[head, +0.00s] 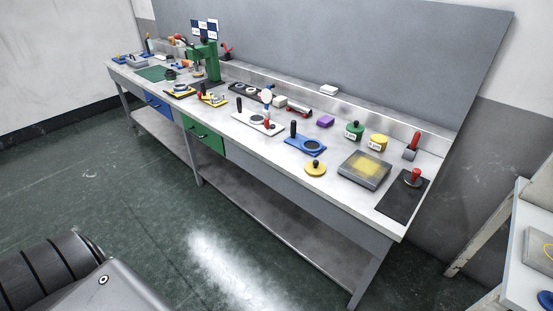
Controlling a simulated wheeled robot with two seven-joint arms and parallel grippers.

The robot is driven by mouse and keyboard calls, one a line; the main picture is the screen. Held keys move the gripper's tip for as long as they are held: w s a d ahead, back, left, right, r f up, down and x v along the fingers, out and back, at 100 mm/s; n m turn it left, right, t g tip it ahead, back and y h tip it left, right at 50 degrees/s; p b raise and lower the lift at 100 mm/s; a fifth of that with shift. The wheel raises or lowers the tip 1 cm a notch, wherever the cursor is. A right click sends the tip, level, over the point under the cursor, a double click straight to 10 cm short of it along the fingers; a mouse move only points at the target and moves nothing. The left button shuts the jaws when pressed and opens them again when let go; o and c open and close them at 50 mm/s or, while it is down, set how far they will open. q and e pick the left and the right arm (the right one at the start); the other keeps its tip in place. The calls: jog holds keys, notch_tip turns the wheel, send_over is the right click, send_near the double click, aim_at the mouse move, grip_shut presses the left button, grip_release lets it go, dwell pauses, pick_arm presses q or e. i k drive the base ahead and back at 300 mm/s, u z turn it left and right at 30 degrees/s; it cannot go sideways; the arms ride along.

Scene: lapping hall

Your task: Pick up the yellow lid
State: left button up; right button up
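The yellow lid (311,171) is a small round disc with a dark knob on top. It lies flat near the front edge of the grey workbench (283,180), in the head view right of centre. A yellow pot (379,140) with a white label stands behind it to the right, with no knob showing on top. Neither of my grippers is in view. A dark ribbed part and a grey housing, which seem to be mine, fill the lower left corner.
Left of the lid lies a blue plate (316,148) with a black handle. Right are a grey box with a yellowish top (364,169) and a black mat (394,203) with a red-handled tool. A green pot (354,131) stands behind. Open floor (150,210) lies before the bench.

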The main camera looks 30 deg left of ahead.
aim_at(315, 168)
jog(key=u, duration=0.5)
jog(key=i, duration=1.45)
jog(key=z, duration=0.85)
